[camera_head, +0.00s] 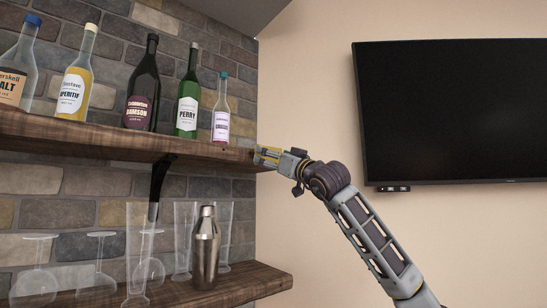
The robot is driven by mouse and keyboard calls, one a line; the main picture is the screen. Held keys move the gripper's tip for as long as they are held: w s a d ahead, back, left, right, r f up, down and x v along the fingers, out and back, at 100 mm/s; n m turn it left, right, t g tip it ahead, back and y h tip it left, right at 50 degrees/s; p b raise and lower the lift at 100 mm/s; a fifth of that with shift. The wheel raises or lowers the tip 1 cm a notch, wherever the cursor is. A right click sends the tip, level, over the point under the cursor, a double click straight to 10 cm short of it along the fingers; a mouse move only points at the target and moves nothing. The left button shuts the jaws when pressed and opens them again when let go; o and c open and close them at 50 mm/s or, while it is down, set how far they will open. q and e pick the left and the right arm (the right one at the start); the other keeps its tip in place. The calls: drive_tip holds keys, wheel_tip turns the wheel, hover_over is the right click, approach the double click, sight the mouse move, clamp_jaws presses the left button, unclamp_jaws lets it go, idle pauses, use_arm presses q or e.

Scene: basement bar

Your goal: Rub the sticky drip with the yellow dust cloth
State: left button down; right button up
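My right gripper (266,156) is at the right end of the upper wooden shelf, its arm coming in from the lower right. Yellow material, the yellow dust cloth (268,152), shows between its fingers, which look shut on it. The cloth is small in view and mostly hidden by the fingers. It is at the shelf's front right corner; I cannot tell whether it touches the wood. I cannot clearly make out the sticky drip; the shelf's front edge near the gripper is dark wood. My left gripper is not in view.
Several bottles stand on the upper shelf (90,139); the pink-labelled one (221,112) is nearest the gripper. Below, a lower shelf (262,281) holds glasses and a metal shaker (206,248). A black television (455,112) hangs on the right wall.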

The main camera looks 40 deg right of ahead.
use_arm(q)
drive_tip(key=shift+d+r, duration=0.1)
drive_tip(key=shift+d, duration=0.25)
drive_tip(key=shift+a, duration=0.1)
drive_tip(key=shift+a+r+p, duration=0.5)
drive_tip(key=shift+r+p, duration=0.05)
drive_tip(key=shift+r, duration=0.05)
use_arm(e)
drive_tip(key=a, duration=0.3)
drive_tip(key=shift+w+a, duration=0.2)
drive_tip(key=shift+a, duration=0.05)
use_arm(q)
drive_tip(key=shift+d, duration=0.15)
